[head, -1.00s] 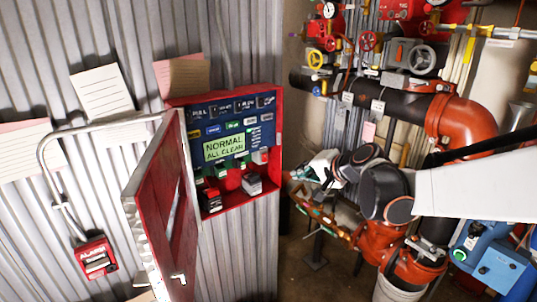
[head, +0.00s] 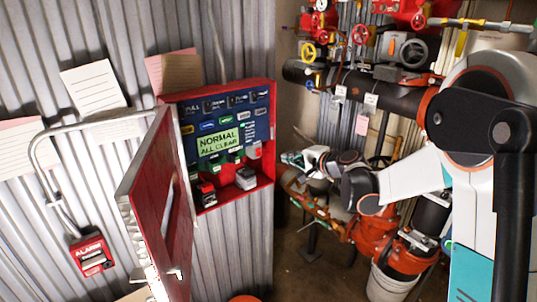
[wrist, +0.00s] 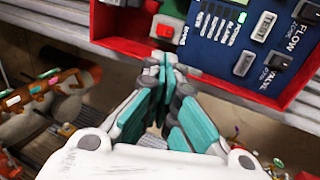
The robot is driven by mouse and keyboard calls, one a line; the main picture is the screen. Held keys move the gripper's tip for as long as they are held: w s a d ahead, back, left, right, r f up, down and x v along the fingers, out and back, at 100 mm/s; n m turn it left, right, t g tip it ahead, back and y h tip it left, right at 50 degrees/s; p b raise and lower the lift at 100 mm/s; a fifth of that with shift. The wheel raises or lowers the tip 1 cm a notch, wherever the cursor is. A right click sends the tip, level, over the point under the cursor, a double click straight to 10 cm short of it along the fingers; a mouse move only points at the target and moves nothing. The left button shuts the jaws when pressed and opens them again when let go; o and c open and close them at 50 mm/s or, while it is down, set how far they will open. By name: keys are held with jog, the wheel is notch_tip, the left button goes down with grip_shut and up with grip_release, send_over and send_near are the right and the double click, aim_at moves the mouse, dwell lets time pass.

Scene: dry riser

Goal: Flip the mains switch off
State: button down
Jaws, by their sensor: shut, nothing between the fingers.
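The red alarm box (head: 236,197) stands open on the corrugated wall, with a blue panel inside reading "NORMAL ALL CLEAR" (head: 218,140). The mains switch (wrist: 160,28), a pale block with a red rocker beside a "MAINS" label, sits near the panel's edge in the wrist view. It shows small at the box's lower right in the head view (head: 254,151). Whether it is on or off I cannot tell. My gripper (wrist: 165,65) is shut and empty, its teal-sided fingers pointing at the box just short of the switch. In the head view my gripper (head: 290,157) is right of the box.
The box's red door (head: 158,205) hangs open to the left. Black and green switches and a grey block (head: 246,178) line the box's bottom. A red alarm call point (head: 92,252) is at lower left. Pipes and valves (head: 350,85) crowd the right; a white bucket (head: 390,283) stands below.

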aim_at(261, 152)
jog(key=b+x, duration=0.3)
jog(key=x, duration=1.1)
jog(key=shift+w+a+f, duration=0.15)
jog(key=shift+f, duration=0.35)
jog(key=shift+r, duration=0.1)
